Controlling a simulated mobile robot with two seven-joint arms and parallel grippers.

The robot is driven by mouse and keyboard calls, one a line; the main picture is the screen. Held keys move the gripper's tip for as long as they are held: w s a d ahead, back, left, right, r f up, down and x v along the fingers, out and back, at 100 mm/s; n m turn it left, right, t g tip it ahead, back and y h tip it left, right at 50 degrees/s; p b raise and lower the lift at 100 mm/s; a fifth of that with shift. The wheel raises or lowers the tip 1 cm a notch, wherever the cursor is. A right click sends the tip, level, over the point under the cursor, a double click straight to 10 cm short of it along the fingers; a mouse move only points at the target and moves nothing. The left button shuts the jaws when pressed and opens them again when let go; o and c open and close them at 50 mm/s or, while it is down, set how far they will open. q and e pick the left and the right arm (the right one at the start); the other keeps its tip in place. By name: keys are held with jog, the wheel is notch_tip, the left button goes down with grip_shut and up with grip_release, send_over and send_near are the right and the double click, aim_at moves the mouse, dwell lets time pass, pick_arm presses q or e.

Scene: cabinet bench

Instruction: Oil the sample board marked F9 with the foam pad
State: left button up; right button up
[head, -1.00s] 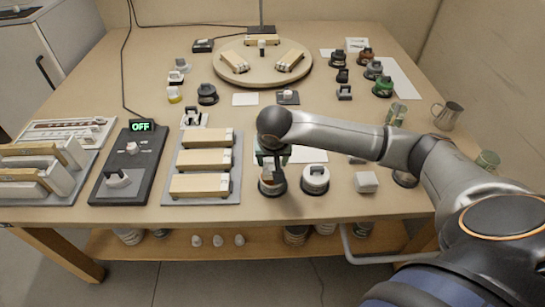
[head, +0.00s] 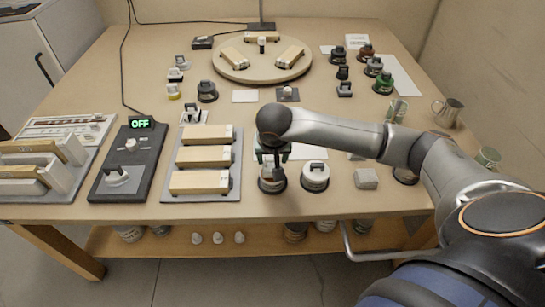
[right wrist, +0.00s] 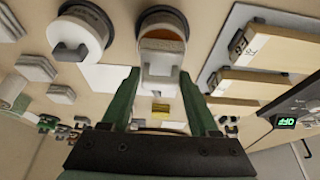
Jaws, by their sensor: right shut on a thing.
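My right gripper (head: 271,168) is over the front of the bench, shut on a pale block-like pad with a handle (right wrist: 160,62). I take this for the foam pad; its underside is hidden. The pad is at an open dark-rimmed pot (head: 272,187) with amber contents (right wrist: 166,29); I cannot tell whether it touches them. Three pale wooden boards (head: 206,135) (head: 203,157) (head: 199,182) lie on a grey rack (head: 233,175) left of the gripper. Their end labels are too small to read, so I cannot pick out F9. My left gripper is out of view.
A lidded white pot (head: 315,178) stands just right of the open pot. A control box (head: 125,175) reading OFF is left of the rack. More boards stand at far left, and others lie on a round turntable (head: 262,73) at the back. Several dark-handled pads (head: 383,83) sit back right.

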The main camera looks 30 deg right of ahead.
aim_at(272, 157)
jog(key=shift+f+b, duration=0.3)
jog(key=shift+f, duration=0.05)
dwell(0.7)
jog(key=shift+f, duration=0.1)
dwell(0.9)
jog(key=shift+r+p, duration=1)
jog(key=shift+r, duration=0.75)
jog(key=shift+r+p, duration=1.15)
jog(key=shift+r, duration=0.7)
